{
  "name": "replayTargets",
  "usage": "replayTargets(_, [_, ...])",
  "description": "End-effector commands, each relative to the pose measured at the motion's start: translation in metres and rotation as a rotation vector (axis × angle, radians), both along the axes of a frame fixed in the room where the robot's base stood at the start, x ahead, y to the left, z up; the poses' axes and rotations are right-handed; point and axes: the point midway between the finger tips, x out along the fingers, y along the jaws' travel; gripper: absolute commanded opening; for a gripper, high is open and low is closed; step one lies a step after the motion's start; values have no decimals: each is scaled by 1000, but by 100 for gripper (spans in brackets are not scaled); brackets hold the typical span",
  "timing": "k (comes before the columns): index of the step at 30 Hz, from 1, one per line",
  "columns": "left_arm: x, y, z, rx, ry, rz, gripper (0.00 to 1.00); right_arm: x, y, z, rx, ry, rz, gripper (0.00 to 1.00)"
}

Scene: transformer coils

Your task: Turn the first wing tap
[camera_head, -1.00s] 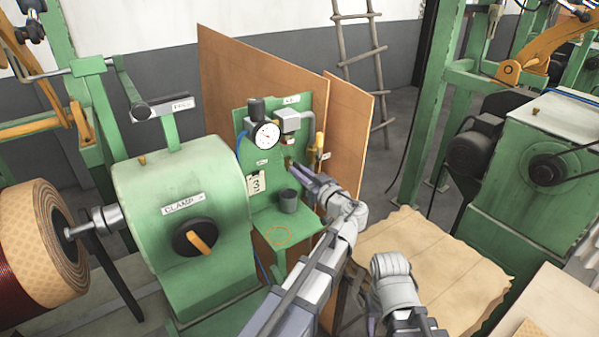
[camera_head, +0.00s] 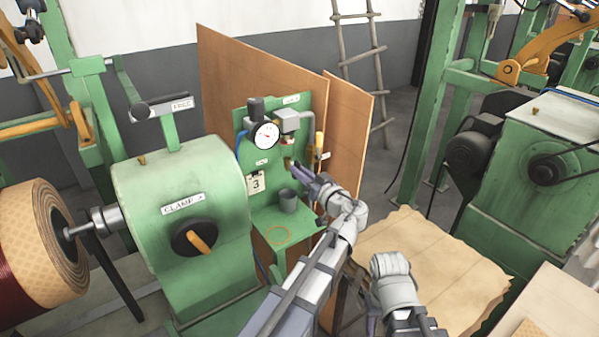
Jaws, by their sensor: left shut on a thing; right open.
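A green panel (camera_head: 273,183) carries a round white gauge (camera_head: 265,135) and a small brass wing tap (camera_head: 288,161) below it. My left gripper (camera_head: 292,174) reaches the panel and is shut on the wing tap. Its fingers hide most of the tap, so I cannot tell how the wings lie. My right gripper (camera_head: 372,326) is low at the bottom of the view, apart from the panel and empty. It is open, though its fingertips are only partly seen.
A dark cup (camera_head: 288,200) stands on the small green shelf (camera_head: 268,223) under the tap. A green clamp housing (camera_head: 180,240) with a black and orange knob (camera_head: 195,237) is at the left. Brown boards (camera_head: 225,75) stand behind the panel. Brown sheeting (camera_head: 435,255) lies at the right.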

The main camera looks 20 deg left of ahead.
Motion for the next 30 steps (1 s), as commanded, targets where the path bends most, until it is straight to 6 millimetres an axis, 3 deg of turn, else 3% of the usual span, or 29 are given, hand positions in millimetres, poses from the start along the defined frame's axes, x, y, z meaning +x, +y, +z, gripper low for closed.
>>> replayTargets(30, [3,-3,-4,588,756,-2,0,0,0,-4,0,0,0,50])
